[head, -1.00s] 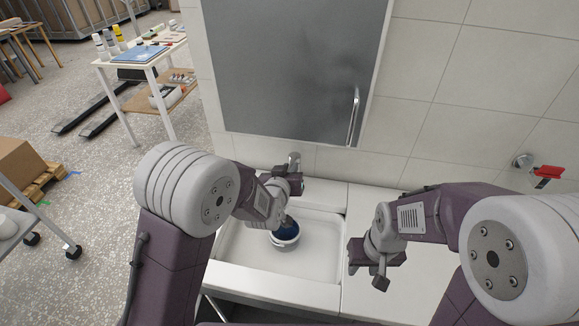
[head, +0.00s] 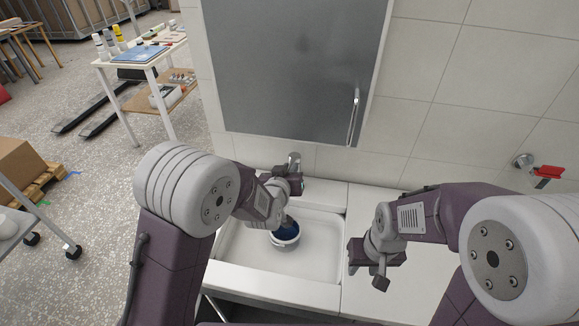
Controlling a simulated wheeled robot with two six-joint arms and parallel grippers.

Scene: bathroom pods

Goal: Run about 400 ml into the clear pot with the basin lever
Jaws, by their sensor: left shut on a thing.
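The pot (head: 286,241) is low over the white basin (head: 320,262); it has a pale rim and wall and looks dark blue inside. I cannot tell whether it touches the basin floor, or read a water level. My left gripper (head: 288,221) reaches down to the pot's far rim and appears shut on it. The tap (head: 294,160) stands at the basin's back wall, partly hidden behind my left gripper. Its lever and spout cannot be made out, nor any water stream. My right gripper (head: 368,270) is open and empty above the counter, right of the basin.
White counter (head: 410,290) lies clear to the right of the basin. A red-handled wall valve (head: 547,172) is at the far right. A white table (head: 150,60) with bottles stands at the back left.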

